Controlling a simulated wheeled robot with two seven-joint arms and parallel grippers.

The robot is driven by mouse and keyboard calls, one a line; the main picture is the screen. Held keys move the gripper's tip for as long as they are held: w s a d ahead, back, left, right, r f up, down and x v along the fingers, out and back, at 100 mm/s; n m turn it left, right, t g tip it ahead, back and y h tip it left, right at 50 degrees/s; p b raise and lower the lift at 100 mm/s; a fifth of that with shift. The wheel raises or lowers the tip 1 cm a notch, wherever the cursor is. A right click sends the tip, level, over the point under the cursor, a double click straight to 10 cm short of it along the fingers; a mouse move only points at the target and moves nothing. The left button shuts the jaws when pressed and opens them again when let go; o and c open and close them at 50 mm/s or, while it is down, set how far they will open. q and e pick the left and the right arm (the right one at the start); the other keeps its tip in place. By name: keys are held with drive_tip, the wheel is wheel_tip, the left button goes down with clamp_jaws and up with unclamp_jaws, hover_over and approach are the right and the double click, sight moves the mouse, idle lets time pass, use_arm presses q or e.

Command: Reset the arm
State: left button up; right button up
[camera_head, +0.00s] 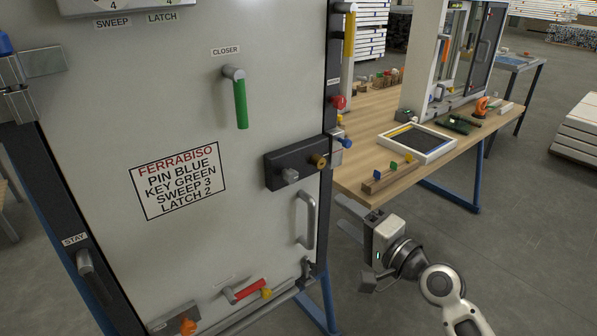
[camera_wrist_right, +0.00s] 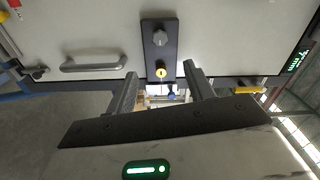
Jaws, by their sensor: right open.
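My right gripper (camera_head: 350,217) is to the right of the grey door's lower right edge in the head view, with its arm coming in from the lower right. Its two fingers point toward the door side and are apart, with nothing between them. In the right wrist view the open fingers (camera_wrist_right: 162,88) stand on either side of a gap. The door's dark lock block (camera_wrist_right: 158,45), with a grey knob and a brass cylinder, shows beyond them. My left gripper is in neither view.
The door (camera_head: 190,90) bears a green lever (camera_head: 240,103), a grey pull handle (camera_head: 306,220), a red-handled latch (camera_head: 245,291) and a sign (camera_head: 180,181). A wooden workbench (camera_head: 375,120) with a white-framed tray (camera_head: 417,143) stands behind the gripper. Open grey floor (camera_head: 510,230) lies to the right.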

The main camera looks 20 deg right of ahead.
drive_tip(key=s+a+f+n+g+h, duration=0.1)
drive_tip(key=s+a+f+n+g, duration=0.2)
drive_tip(key=s+f+n, duration=0.4)
drive_tip(key=s+a+f+n+g+h, duration=0.2)
drive_tip(key=s+a+f+n, duration=0.4)
drive_tip(key=s+f, duration=0.5)
wheel_tip(320, 180, down, 4)
drive_tip(key=shift+f+n+g, duration=0.15)
drive_tip(key=shift+n+g, duration=0.55)
drive_tip(key=shift+g, duration=0.2)
drive_tip(key=shift+a, duration=0.1)
